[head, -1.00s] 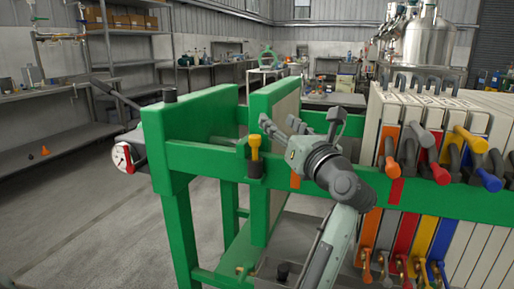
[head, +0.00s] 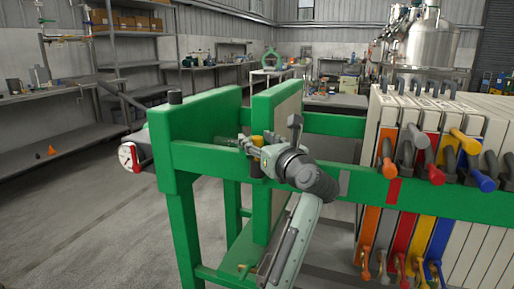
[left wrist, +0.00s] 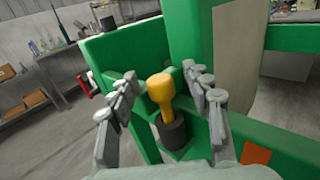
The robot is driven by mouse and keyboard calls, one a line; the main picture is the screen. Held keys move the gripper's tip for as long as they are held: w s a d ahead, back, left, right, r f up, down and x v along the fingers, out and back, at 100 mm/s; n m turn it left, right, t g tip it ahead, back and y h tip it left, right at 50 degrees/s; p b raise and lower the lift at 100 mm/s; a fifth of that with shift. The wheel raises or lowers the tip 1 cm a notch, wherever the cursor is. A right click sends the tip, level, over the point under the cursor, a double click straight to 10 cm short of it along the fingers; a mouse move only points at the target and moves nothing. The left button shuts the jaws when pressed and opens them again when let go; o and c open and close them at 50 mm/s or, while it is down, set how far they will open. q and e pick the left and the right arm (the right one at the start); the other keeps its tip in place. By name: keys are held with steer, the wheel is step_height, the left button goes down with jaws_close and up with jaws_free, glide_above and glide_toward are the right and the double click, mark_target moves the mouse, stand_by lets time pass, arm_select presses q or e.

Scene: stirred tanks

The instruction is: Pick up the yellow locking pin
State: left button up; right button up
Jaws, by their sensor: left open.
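The yellow locking pin (left wrist: 162,92) stands upright in a dark round holder (left wrist: 172,132) on the green frame. In the left wrist view it lies between the two spread fingers of my left gripper (left wrist: 160,72), with gaps on both sides. In the head view my left gripper (head: 252,143) is at the pin (head: 257,157) and hides most of it. The gripper is open and holds nothing. My right gripper is not in view.
The green frame (head: 205,160) has rails and upright plates close around the gripper. Plates with coloured handles (head: 430,160) stand at the right. An orange patch (left wrist: 256,153) is on the rail near the right finger. Shelves (head: 60,135) are far left; open floor lies between.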

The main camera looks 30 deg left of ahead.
arm_select(q)
steer(key=shift+w+a, duration=0.1)
steer(key=shift+a, duration=0.05)
jaws_close()
stand_by(0.4)
